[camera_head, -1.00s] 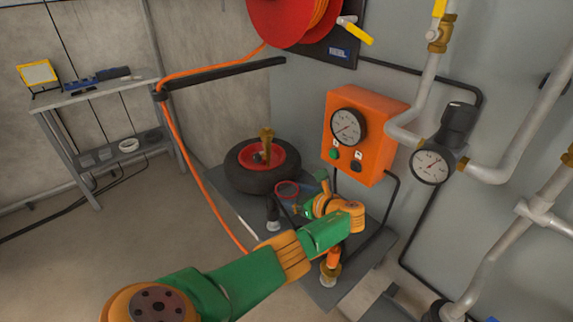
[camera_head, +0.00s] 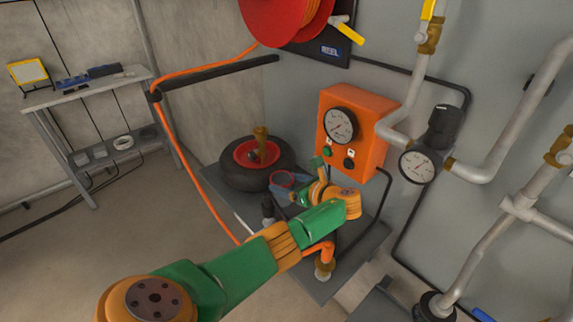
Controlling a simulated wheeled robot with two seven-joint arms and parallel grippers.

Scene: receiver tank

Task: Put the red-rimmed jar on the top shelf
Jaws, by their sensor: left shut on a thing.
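The red-rimmed jar (camera_head: 283,180) is small, with a bluish see-through body below its red rim. It is just right of and in front of the tyre over the bench. My left gripper (camera_head: 296,193) is shut on the jar, its fingers partly hidden by my wrist. I cannot tell clearly how far the jar is above the bench top. The shelf rack stands at the far left. Its top shelf (camera_head: 93,88) carries a yellow-framed item, blue and dark tools and a small light item. My right gripper is not in view.
The tyre (camera_head: 238,174) with a red hub lies on the grey bench (camera_head: 310,283). An orange gauge box (camera_head: 360,150) and pipes are close behind my arm. An orange hose (camera_head: 191,185) hangs between bench and rack. Rolls lie on the rack's lower shelf (camera_head: 110,151).

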